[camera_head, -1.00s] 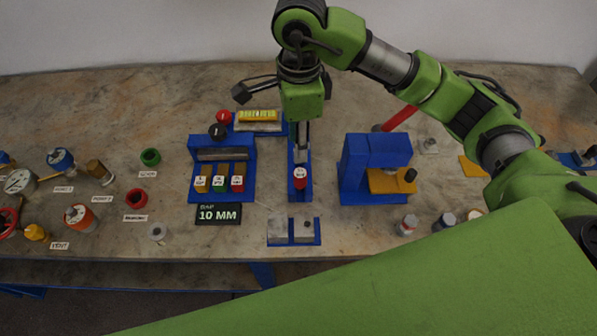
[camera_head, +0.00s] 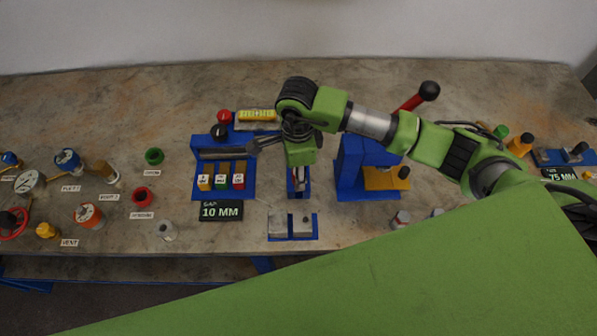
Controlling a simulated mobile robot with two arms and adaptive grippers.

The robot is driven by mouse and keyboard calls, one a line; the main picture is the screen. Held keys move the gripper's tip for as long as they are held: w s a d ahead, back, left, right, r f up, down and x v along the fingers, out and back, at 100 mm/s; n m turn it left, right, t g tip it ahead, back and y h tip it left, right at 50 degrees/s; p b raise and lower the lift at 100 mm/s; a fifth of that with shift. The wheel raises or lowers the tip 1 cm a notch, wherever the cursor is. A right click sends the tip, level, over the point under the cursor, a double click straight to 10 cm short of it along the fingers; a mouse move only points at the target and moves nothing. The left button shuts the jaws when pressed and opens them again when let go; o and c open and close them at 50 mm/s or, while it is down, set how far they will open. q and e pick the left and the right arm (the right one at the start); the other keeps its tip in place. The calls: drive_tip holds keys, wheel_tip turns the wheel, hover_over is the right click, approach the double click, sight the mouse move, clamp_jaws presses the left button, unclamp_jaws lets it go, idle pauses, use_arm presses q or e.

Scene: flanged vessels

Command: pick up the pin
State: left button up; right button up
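No part is marked as the pin, and I cannot tell which one it is. My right arm comes in from the right, and its end stands over the blue upright channel at the middle of the bench. My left gripper is not in view.
A blue holder with two grey blocks (camera_head: 280,226) sits at the front. A blue press (camera_head: 350,165) with a red lever (camera_head: 408,103) stands right of the wrist. A 10 MM sign (camera_head: 221,211) lies left. Several coloured valves and cups fill the left side. The back left is clear.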

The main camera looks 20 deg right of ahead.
drive_tip(key=shift+f, duration=0.25)
clamp_jaws()
drive_tip(key=shift+r, duration=0.15)
